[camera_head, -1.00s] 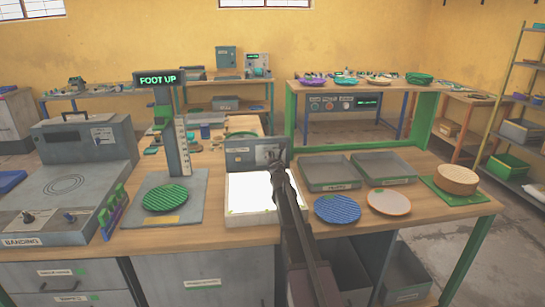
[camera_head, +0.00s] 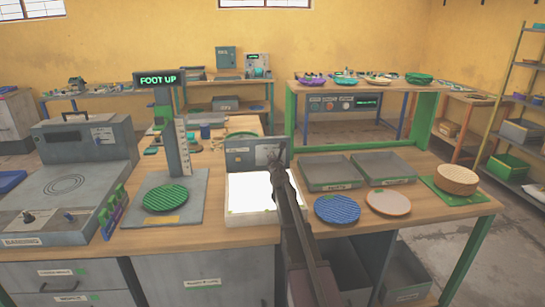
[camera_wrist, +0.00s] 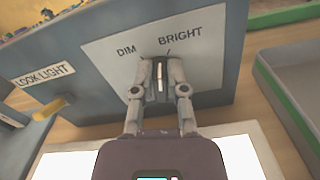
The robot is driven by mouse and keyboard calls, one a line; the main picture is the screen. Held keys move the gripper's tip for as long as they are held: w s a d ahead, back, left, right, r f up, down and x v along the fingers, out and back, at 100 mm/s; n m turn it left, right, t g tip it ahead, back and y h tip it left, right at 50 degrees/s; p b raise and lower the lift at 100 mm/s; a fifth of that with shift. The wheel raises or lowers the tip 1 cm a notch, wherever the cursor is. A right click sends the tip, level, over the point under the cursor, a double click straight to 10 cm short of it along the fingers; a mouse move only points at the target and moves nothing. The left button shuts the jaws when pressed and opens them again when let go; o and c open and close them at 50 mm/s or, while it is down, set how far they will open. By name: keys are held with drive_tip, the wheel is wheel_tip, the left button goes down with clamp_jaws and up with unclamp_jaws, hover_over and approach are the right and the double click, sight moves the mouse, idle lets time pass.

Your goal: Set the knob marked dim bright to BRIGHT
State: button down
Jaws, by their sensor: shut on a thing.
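The knob (camera_wrist: 160,84) sits on a pale plate marked DIM on the left and BRIGHT on the right, in the wrist view. My gripper (camera_wrist: 160,68) is shut on the knob, with one finger on each side of it. The knob's pale mark points roughly straight up the picture, between the two words; the fingers hide most of the knob. In the head view my gripper (camera_head: 279,158) is at the right part of the grey panel box (camera_head: 240,154), behind the bright light panel (camera_head: 250,192). The knob is hidden there by my gripper.
A LOOK LIGHT label (camera_wrist: 45,75) and a yellow switch (camera_wrist: 50,108) are left of the knob. Grey trays (camera_head: 332,184) stand right of the light panel. A blue plate (camera_head: 338,209) and a pale plate (camera_head: 388,202) lie in front of them.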

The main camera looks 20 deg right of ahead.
drive_tip(key=m, duration=0.4)
drive_tip(key=shift+d+f+m, duration=0.1)
drive_tip(key=shift+d+m, duration=0.15)
drive_tip(key=shift+m, duration=0.05)
drive_tip(key=c, duration=0.7)
unclamp_jaws()
drive_tip(key=shift+o, duration=0.2)
drive_tip(key=shift+w, duration=0.1)
drive_tip(key=shift+s, duration=0.25)
drive_tip(key=v, duration=1.1)
drive_tip(key=shift+s+a, duration=0.15)
drive_tip(key=shift+s, duration=0.15)
